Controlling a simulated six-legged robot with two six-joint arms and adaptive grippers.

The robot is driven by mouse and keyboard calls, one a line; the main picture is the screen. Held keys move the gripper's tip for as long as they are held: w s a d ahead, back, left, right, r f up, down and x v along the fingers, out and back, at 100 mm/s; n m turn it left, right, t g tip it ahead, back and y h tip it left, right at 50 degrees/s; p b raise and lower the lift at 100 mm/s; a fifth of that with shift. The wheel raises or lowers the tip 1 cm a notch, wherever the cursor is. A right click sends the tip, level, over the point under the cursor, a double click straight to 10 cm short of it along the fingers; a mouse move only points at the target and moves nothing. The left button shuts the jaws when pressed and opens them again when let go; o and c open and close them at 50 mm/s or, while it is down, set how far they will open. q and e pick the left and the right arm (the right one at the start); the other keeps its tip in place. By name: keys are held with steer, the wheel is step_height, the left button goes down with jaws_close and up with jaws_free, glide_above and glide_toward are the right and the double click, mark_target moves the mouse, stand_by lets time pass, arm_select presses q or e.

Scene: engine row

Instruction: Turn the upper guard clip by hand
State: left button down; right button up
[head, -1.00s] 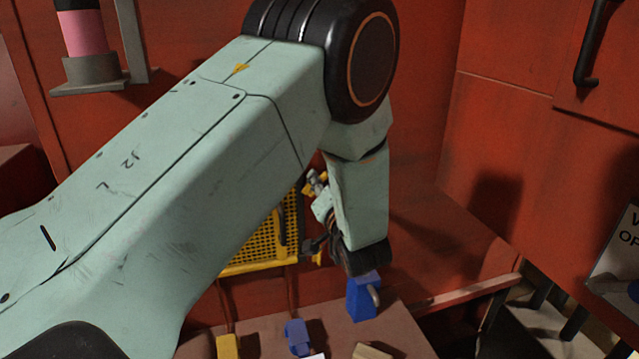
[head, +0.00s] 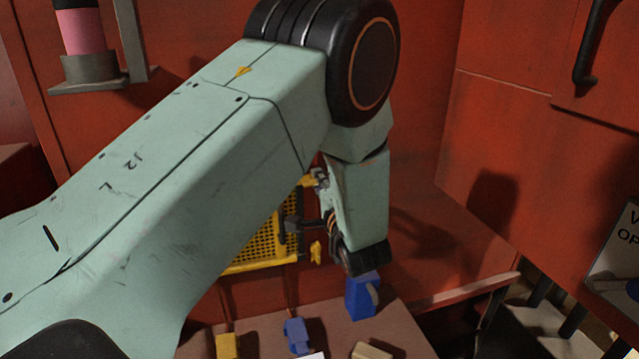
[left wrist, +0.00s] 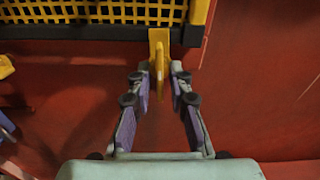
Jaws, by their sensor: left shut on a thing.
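My left gripper (head: 318,180) is at the guard's upper right edge. In the left wrist view its two purple-padded fingers (left wrist: 164,78) are shut on the yellow upper clip (left wrist: 158,45), which stands between them. In the head view the clip is mostly hidden by the gripper. A lower yellow clip (head: 316,252) is free, below the gripper. My right gripper is not in view.
A yellow block (head: 228,346), a blue item (head: 297,336) and a beige block (head: 371,351) are at the front. Red walls are behind and right, with a black handle (head: 590,45).

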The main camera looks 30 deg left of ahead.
arm_select(q)
steer(key=shift+s+d+f+m, duration=0.15)
steer(key=shift+f+m, duration=0.2)
steer(key=shift+m, duration=0.25)
